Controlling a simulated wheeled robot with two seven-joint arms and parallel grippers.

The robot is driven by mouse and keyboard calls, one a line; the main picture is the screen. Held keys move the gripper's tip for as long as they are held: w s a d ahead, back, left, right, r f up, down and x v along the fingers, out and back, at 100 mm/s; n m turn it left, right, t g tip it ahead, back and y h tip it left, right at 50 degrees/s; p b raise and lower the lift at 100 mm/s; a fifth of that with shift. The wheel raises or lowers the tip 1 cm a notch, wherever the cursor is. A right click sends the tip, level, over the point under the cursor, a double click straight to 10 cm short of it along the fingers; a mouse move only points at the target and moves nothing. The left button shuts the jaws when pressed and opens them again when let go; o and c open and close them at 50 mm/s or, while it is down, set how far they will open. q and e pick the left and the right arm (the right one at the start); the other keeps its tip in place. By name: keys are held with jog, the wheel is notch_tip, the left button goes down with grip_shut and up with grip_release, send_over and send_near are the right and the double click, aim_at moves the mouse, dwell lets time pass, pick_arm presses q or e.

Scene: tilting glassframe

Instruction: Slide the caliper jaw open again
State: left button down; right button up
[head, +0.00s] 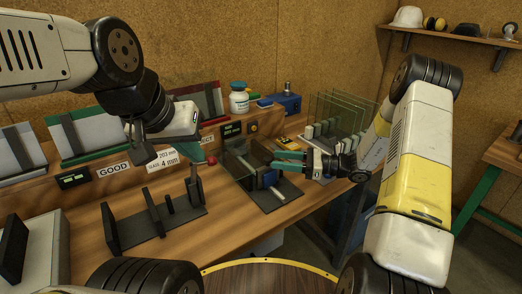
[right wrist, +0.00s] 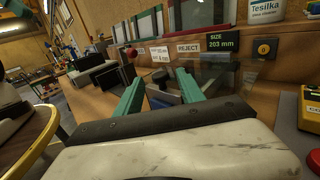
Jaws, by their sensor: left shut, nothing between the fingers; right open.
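The caliper stand (head: 262,178) is on the bench in the head view, with a dark base, a clear glass pane and a blue jaw block (head: 268,179). The blue block (right wrist: 163,97) also shows between my fingers in the right wrist view. My right gripper (head: 285,161) is open, its teal fingers reaching in at the stand's right side; contact with the jaw cannot be told. My left gripper (head: 196,153) is shut and empty, raised left of the stand near a red knob (head: 212,160). The size display (right wrist: 221,42) reads 203 mm in the right wrist view.
A dark rack with uprights (head: 155,219) stands on the bench at front left. Several glass panes (head: 345,112) stand in a rack behind my right arm. Framed panels (head: 90,134) and GOOD and REJECT labels line the back. Bare bench lies between the dark rack and the stand.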

aim_at(259, 167)
jog(key=a, duration=0.5)
jog(key=w+a, duration=0.1)
jog(key=a, duration=0.1)
jog(key=shift+w+a, duration=0.1)
jog(key=shift+a, duration=0.1)
grip_shut()
dwell(1.2)
